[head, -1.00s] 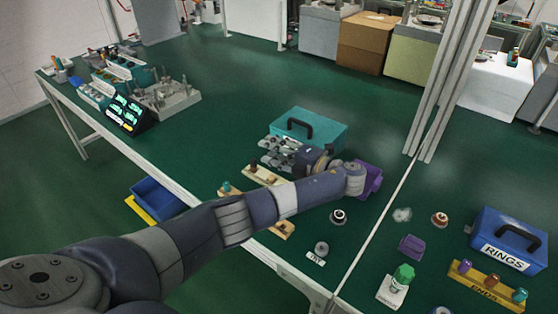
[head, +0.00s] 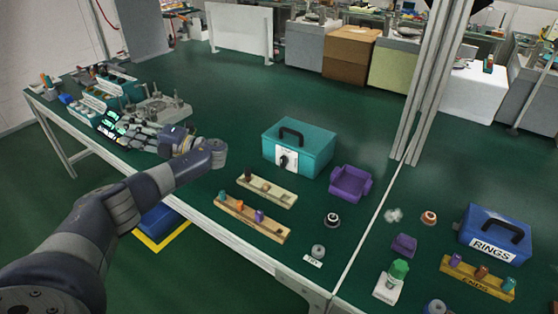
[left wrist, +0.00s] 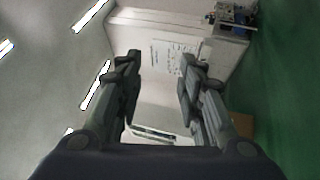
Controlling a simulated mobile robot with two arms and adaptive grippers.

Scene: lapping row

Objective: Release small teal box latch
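The small teal box (head: 310,146) stands shut and upright on the green table, with a dark handle on its lid. Its latch, a white plate with a dark knob (head: 285,160), faces the table's front edge. The knob looks slanted, but it is too small to tell whether it is released. My left gripper (head: 108,126) is well left of the box, near the display at the table's left end. In the left wrist view its two fingers (left wrist: 160,60) are apart with nothing between them. My right gripper is not in view.
A pale peg strip (head: 267,190) and a wooden peg strip (head: 252,219) lie in front of the box. A purple tray (head: 349,183) is at its right. A blue box labelled RINGS (head: 497,234) stands farther right. The table behind the teal box is clear.

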